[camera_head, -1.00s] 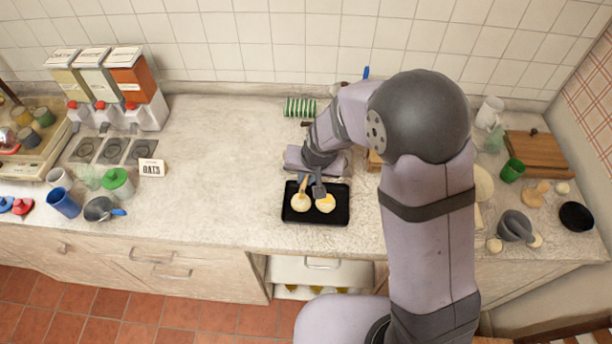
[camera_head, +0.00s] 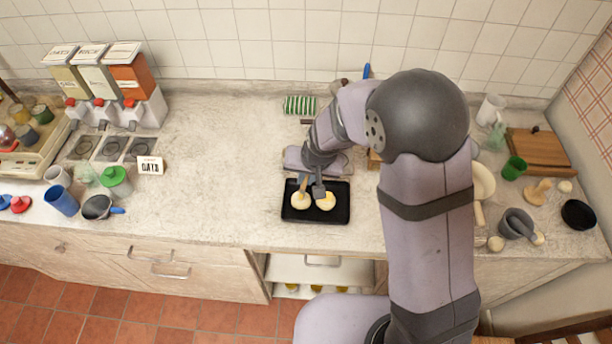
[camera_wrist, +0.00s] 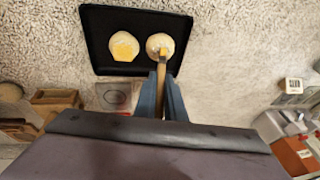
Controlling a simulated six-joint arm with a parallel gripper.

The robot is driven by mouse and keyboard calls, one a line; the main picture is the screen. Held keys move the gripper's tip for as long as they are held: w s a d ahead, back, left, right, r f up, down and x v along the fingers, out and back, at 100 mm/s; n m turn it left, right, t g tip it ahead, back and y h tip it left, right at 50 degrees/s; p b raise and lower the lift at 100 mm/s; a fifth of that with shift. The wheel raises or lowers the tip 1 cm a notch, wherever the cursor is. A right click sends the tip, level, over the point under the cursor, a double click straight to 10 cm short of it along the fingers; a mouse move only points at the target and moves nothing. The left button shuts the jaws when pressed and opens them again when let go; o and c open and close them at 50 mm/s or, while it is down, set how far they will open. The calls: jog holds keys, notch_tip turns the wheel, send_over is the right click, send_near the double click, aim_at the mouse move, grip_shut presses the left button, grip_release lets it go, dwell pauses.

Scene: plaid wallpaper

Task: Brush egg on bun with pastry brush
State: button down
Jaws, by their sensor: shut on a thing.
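A black tray (camera_head: 316,215) lies on the counter; it also fills the top of the wrist view (camera_wrist: 99,55). Two round pale buns sit on it. One bun (camera_head: 327,203), on the right in the head view, carries a yellow egg patch; in the wrist view this bun (camera_wrist: 124,47) is on the left. The other bun (camera_head: 300,203) looks mostly pale. My gripper (camera_head: 311,187) is shut on the wooden handle of the pastry brush (camera_wrist: 161,71). The brush tip overlaps the pale bun (camera_wrist: 154,42) in the wrist view; I cannot tell whether it touches.
A green-striped item (camera_head: 299,105) lies behind the tray. Dispensers (camera_head: 118,85), a blue cup (camera_head: 62,200) and a dark pan (camera_head: 97,207) stand at the left. A mortar (camera_head: 516,223) and a wooden board (camera_head: 538,149) are at the right. The counter left of the tray is clear.

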jog(key=shift+a, duration=0.1)
jog(key=shift+a+p, duration=0.35)
jog(key=shift+a, duration=0.05)
jog(key=shift+d, duration=0.2)
jog(key=shift+d+b, duration=0.55)
jog(key=shift+d, duration=0.25)
jog(key=shift+a, duration=0.1)
jog(key=shift+a+f+p, duration=0.15)
jog(key=shift+a+p, duration=0.55)
jog(key=shift+a, duration=0.15)
jog(key=shift+d, duration=0.15)
jog(key=shift+d+b, duration=0.55)
jog(key=shift+d, duration=0.25)
jog(key=shift+a, duration=0.1)
